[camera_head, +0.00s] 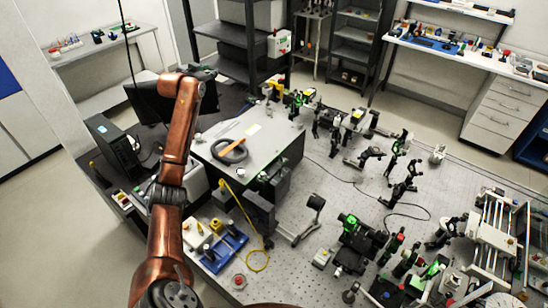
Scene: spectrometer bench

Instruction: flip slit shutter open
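A large spectrometer-like box (282,132) with a pale grey top stands left of centre on the bench. A black ring-shaped object and an orange-handled tool lie on its top. A small yellow part (271,88) is at its far edge; I cannot tell whether this is the slit shutter, or make out the shutter's position. My copper-coloured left arm rises from the bottom to the left of the box. Its dark end, my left gripper (204,73), is beyond the box's far left corner, small and unclear, so its fingers cannot be read. My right gripper is not in view.
The perforated optical bench (320,190) carries many posts and mounts to the right of the box. A blue tray (224,252) and a yellow cable (258,266) lie in front of it. A black computer case (115,147) is left of my arm.

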